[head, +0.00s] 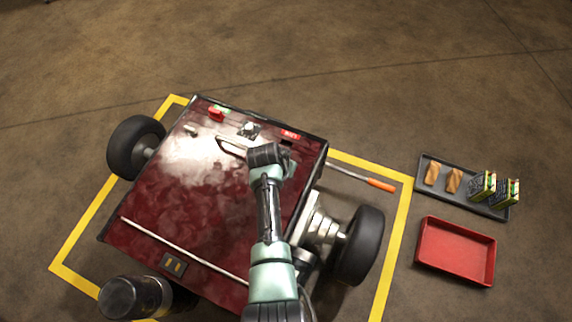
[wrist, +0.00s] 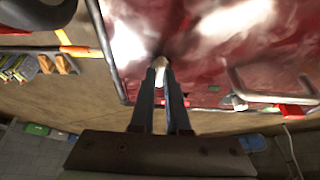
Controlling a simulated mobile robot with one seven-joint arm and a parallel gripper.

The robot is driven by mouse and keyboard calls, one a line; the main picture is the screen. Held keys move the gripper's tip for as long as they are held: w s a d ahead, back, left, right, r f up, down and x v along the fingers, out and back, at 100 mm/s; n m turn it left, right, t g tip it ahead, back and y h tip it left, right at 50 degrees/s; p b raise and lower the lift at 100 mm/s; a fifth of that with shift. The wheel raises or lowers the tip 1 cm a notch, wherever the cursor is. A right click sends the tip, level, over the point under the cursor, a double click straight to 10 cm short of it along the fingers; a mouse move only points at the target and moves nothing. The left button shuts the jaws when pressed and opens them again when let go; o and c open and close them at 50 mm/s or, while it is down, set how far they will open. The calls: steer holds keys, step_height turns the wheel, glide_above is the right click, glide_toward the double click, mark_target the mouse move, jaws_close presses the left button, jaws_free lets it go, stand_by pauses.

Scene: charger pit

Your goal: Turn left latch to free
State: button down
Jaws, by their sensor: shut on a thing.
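The dark red box (head: 180,200) lies on the floor with wheels at its sides. A red marking with light lettering (head: 290,134) is at the far right. My gripper (wrist: 160,70) points down at the right of the box's far half, near that right marking. In the wrist view its narrow fingers are shut on a small pale piece (wrist: 158,66). I cannot tell for sure that this is the left latch. My wrist hides it in the head view.
A metal bar handle (head: 230,146) stands up left of my gripper. An orange-handled tool (head: 368,181) is at the box's right. Further right are a dark tray (head: 432,163) with pastry-like items and green-marked boxes, and an empty red tray (head: 455,279).

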steer(key=c, duration=0.9)
jaws_free()
steer(key=p+v, duration=0.7)
steer(key=v, duration=0.6)
steer(key=shift+p, duration=0.35)
